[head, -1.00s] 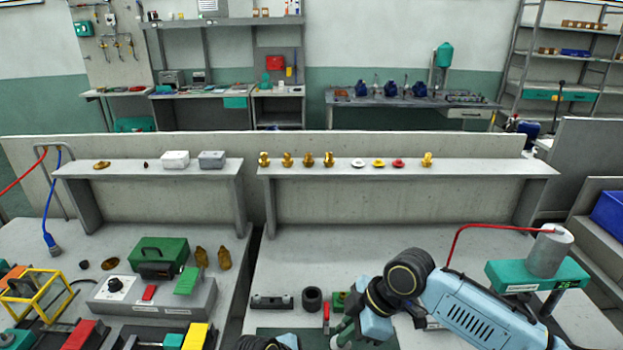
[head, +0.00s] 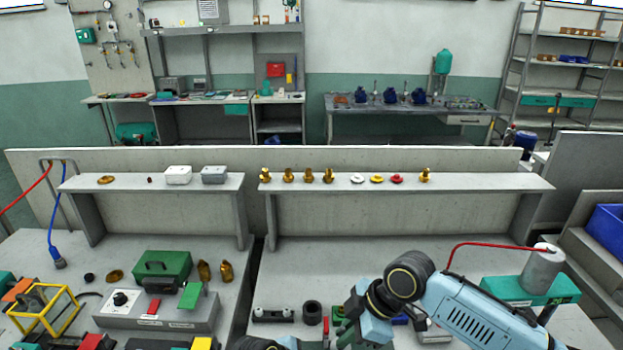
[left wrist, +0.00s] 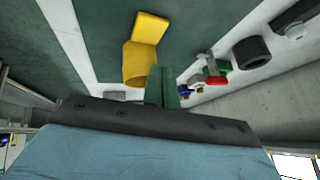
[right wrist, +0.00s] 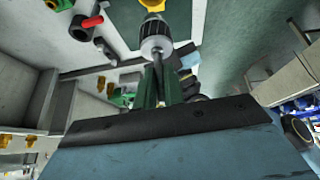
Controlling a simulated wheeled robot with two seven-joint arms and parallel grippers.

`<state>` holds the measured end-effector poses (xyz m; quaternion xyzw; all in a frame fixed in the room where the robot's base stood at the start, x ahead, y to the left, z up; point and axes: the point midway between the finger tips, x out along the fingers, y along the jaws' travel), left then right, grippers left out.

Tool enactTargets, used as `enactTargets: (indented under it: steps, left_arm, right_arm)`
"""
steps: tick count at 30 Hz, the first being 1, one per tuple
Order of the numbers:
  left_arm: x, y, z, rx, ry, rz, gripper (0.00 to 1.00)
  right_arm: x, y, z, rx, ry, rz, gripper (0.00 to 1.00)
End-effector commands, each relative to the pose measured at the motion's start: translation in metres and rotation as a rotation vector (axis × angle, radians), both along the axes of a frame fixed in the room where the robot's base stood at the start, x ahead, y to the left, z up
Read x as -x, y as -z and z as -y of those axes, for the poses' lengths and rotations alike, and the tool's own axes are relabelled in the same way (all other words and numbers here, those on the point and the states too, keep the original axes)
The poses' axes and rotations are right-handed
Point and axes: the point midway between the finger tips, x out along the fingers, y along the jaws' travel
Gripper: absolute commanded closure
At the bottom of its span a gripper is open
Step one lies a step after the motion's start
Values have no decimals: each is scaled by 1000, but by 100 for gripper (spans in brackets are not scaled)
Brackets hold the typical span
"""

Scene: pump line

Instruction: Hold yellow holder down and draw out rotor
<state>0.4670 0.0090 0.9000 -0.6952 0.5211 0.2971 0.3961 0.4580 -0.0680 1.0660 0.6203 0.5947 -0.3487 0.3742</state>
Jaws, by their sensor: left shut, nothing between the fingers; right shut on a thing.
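The yellow holder (left wrist: 138,62) stands on a dark green surface in the left wrist view. My left gripper (left wrist: 164,72) is shut and empty, with its fingertips close beside the holder; I cannot tell whether they touch it. The rotor (right wrist: 154,30), a grey ribbed cylinder with a paler end, shows in the right wrist view. My right gripper (right wrist: 157,68) is shut on its near end. A yellow part (right wrist: 151,4), probably the holder, shows just beyond the rotor; any contact is unclear.
A black ring (head: 312,312) and a dark block (head: 273,316) sit on the bench near my arms. A green stand with a grey cylinder (head: 542,268) and red cable is at right. A shelf (head: 400,185) with small brass parts runs behind.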

Motion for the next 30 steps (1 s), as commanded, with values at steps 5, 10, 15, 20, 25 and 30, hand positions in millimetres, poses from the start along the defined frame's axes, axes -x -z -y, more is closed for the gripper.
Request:
enactTargets:
  steps: [5, 10, 15, 20, 25, 30]
  left_arm:
    - [0, -15, 0, 0, 0, 1, 100]
    - [0, -14, 0, 1, 1, 1, 100]
    - [0, -14, 0, 1, 0, 1, 100]
    - [2, -22, -5, 0, -1, 3, 100]
    - [9, -41, -16, -1, 1, 4, 100]
    - [17, -65, -31, -1, 1, 3, 100]
  right_arm:
    - [-1, -14, -1, -3, 0, 2, 100]
    - [-1, -13, -1, -3, 0, 2, 100]
    - [-1, -13, -1, -2, 0, 2, 100]
    - [-1, -16, -1, -3, 0, 2, 100]
    - [-1, -22, -1, -3, 0, 2, 100]
    - [-1, -26, -1, -3, 0, 2, 100]
